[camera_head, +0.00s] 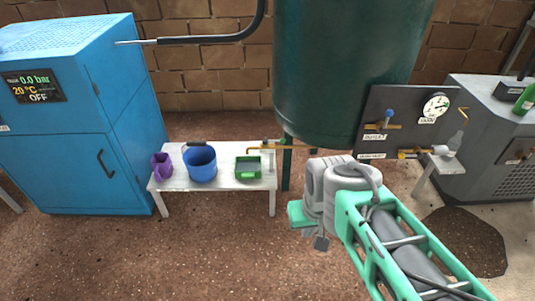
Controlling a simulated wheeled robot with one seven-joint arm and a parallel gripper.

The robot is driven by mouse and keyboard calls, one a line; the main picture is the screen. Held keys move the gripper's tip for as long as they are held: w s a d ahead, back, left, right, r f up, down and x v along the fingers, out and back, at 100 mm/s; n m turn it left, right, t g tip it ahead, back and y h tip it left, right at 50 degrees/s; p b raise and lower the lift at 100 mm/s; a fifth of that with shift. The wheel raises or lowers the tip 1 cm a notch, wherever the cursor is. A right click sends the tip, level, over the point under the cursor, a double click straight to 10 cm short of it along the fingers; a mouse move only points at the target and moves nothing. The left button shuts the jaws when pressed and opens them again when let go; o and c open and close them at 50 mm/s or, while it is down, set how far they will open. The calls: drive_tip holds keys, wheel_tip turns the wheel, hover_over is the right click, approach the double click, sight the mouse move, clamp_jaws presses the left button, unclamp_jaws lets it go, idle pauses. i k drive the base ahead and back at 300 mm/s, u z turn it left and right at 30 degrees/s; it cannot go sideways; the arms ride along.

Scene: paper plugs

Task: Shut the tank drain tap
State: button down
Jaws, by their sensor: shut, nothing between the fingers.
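The dark green tank (350,70) stands on legs at the back. A thin brass pipe (290,149) runs out under it to the left and ends above the small table; a pale upright part (268,146) sits on it, too small to read as a handle. On the dark panel (372,102) right of the tank, a small tap with a blue part (386,121) sits above the "OUTLET" label. A lower brass fitting (408,154) sits by another label I cannot read clearly. My gripper (319,239) is shut and empty, pointing down over the floor, apart from the taps.
The small white table (222,186) holds a purple jug (161,166), a blue bucket (200,163) and a green tray (248,168). A blue machine (75,115) stands left, a grey machine (490,150) right. A dark patch (468,240) marks the floor. Front-left floor is clear.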

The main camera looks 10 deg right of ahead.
sight(265, 142)
drive_tip(key=i, duration=1.7)
drive_tip(key=u, duration=1.85)
